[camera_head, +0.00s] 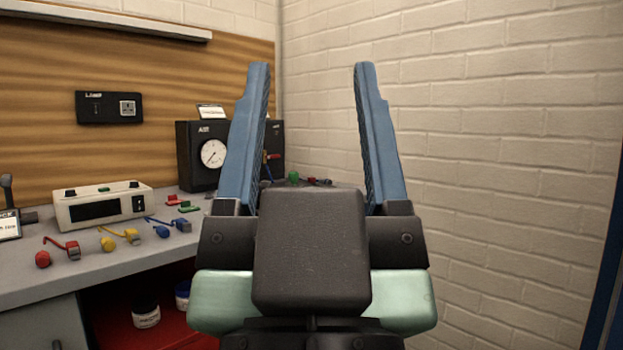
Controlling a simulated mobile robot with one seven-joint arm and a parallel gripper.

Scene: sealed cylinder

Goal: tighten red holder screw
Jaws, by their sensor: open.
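My gripper (311,72) fills the middle of the view, its two blue fingers pointing up and spread wide with nothing between them. A red holder (69,246), a small block with a thin red arm, lies on the bench at the left. A round red knob (42,259) sits beside it near the front edge. I cannot tell which part is the screw or how tight it is. My gripper is well to the right of the red holder and apart from it.
Yellow (132,235) and blue (183,225) holders lie on the grey bench (30,280). Behind them stand a white meter box (104,205) and a black gauge box (196,158), partly hidden by my left finger. Red and green clips (185,206) lie between. A brick wall (480,150) closes the right.

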